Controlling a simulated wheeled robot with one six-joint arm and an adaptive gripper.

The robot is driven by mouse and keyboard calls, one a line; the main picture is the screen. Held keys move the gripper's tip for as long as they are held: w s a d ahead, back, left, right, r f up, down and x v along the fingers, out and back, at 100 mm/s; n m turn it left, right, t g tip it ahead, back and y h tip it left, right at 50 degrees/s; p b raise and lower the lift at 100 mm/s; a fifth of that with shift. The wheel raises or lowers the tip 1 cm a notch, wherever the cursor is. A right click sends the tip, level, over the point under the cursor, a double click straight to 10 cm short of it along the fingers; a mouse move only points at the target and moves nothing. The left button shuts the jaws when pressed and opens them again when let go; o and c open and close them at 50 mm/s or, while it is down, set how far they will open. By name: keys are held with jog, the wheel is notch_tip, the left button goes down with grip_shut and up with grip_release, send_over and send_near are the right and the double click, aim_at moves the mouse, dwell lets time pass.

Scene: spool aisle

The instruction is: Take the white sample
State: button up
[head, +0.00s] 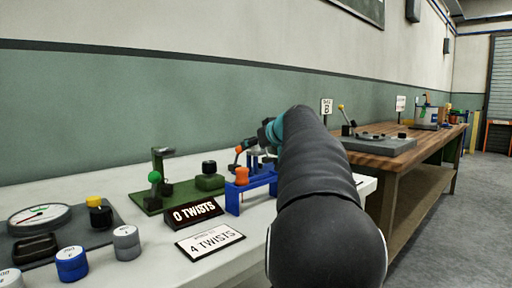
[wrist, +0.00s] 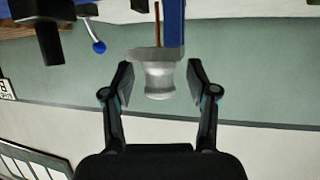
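A pale white-grey, spool-shaped sample (wrist: 158,78) shows in the wrist view, hanging in the picture below a blue frame (wrist: 172,25). My gripper (wrist: 159,82) is open, with one finger on each side of the sample. A gap shows between each finger and the sample, so I see no grip on it. In the head view my arm covers most of the gripper and I cannot make out the white sample. A blue stand (head: 234,201) with an orange piece (head: 242,175) shows just left of my arm there.
On the white bench (head: 150,262) stand a "0 TWISTS" display (head: 194,212), a "4 TWISTS" card (head: 211,241), a green fixture (head: 152,203), a dial gauge (head: 39,218) and several small canisters (head: 126,241). A wooden table (head: 385,147) stands beyond. Open floor (head: 485,190) lies right.

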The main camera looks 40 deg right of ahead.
jog(key=c, duration=0.9)
jog(key=shift+r, duration=0.15)
